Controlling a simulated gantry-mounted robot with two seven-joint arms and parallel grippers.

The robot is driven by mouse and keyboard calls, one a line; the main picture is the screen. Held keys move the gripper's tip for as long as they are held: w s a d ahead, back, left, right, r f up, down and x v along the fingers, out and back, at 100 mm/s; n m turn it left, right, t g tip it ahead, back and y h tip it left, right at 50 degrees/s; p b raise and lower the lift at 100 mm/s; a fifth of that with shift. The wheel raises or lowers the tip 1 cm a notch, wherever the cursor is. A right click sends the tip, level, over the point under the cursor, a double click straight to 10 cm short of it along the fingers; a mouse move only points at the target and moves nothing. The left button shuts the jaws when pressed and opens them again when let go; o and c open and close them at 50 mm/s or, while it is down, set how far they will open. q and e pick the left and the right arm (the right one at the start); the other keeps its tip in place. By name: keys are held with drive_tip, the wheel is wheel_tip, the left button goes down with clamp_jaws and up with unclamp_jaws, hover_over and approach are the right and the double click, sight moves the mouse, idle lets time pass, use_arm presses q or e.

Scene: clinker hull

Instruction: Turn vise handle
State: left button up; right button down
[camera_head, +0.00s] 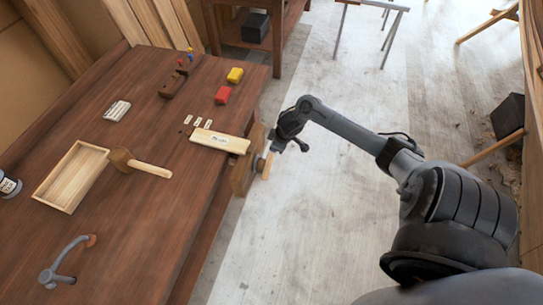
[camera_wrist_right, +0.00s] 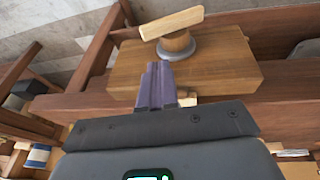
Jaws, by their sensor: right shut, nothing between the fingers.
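The vise has a wooden jaw (camera_head: 241,174) on the right edge of the workbench. Its handle, a pale wooden bar (camera_head: 266,166), sticks out from the jaw's outer face. In the right wrist view the handle (camera_wrist_right: 172,22) lies slightly tilted across a round hub (camera_wrist_right: 177,44) on the jaw (camera_wrist_right: 215,77). My right gripper (camera_head: 272,147) is beside the handle at the bench edge. Its dark fingers (camera_wrist_right: 156,75) are shut and empty, with their tips just below the hub; I cannot tell whether they touch it. My left gripper is not in view.
A labelled pale board (camera_head: 219,141) lies on the workbench (camera_head: 150,215) near the vise. A mallet (camera_head: 140,166), wooden tray (camera_head: 58,198), plane (camera_head: 172,84) and red (camera_head: 223,95) and yellow (camera_head: 235,75) blocks are farther left or back.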

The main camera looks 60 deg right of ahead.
drive_tip(key=b, duration=0.2)
hover_over(270, 158)
drive_tip(key=s+a, duration=0.1)
wheel_tip(270, 158, down, 9)
drive_tip(key=shift+s+r, duration=0.15)
drive_tip(key=shift+r, duration=0.05)
drive_tip(key=shift+d+f+b, duration=0.3)
drive_tip(key=shift+f, duration=0.55)
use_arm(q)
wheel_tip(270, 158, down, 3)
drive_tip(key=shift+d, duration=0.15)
